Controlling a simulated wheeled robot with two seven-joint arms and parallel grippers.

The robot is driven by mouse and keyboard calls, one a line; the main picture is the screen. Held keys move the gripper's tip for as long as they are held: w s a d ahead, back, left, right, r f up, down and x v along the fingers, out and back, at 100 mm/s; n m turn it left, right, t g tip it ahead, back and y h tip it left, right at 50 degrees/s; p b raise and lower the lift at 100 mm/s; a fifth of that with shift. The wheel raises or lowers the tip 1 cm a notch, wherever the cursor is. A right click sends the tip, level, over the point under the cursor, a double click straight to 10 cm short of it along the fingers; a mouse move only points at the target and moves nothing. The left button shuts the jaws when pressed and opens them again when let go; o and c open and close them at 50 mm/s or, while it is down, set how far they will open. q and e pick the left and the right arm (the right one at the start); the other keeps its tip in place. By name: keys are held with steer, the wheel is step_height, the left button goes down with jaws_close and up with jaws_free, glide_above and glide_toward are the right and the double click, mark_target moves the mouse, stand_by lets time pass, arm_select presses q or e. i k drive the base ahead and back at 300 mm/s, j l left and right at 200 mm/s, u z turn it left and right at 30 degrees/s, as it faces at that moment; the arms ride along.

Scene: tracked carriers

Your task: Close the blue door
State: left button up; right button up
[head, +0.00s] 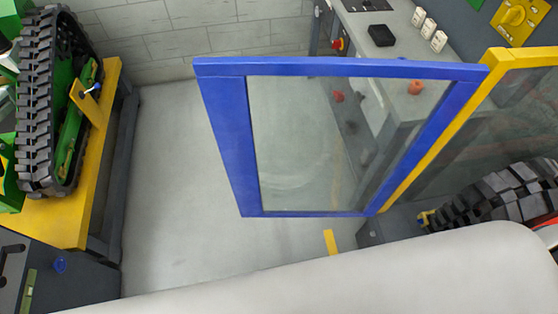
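The blue door (224,130) is a blue frame around a clear panel. It stands upright over the grey floor in the middle of the head view. Its right side meets a yellow frame post (430,142), and its left edge is free in the air, apart from the yellow platform at the left. The door's lower edge shows just above a large pale surface at the bottom of the view. Neither of my grippers shows, so no contact with the door is visible.
A tracked carrier (45,108) stands on a yellow platform (92,190) at the left. Through the panel I see a grey console (372,70). Another black track (505,198) is at the right. The grey floor (170,200) left of the door is clear.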

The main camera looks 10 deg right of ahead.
mark_target(222, 81)
steer(key=i+j+u, duration=0.7)
steer(key=i+z, duration=0.35)
steer(key=i+j+z, duration=0.1)
steer(key=z, duration=0.3)
steer(key=i+j+z, duration=0.15)
steer(key=z, duration=0.2)
steer(key=i+z, duration=0.15)
steer(key=z, duration=0.3)
steer(key=i+j+z, duration=0.1)
steer(key=z, duration=0.3)
steer(key=i+j+z, duration=0.1)
steer(key=z, duration=0.35)
steer(key=i+j+z, duration=0.15)
steer(key=z, duration=0.3)
steer(key=j+z, duration=0.2)
steer(key=z, duration=0.2)
steer(key=i+j+z, duration=0.1)
steer(key=z, duration=0.35)
steer(key=j+z, duration=0.55)
steer(key=z, duration=0.15)
steer(key=j+z, duration=0.4)
steer(key=i+l, duration=0.05)
steer(key=l, duration=0.05)
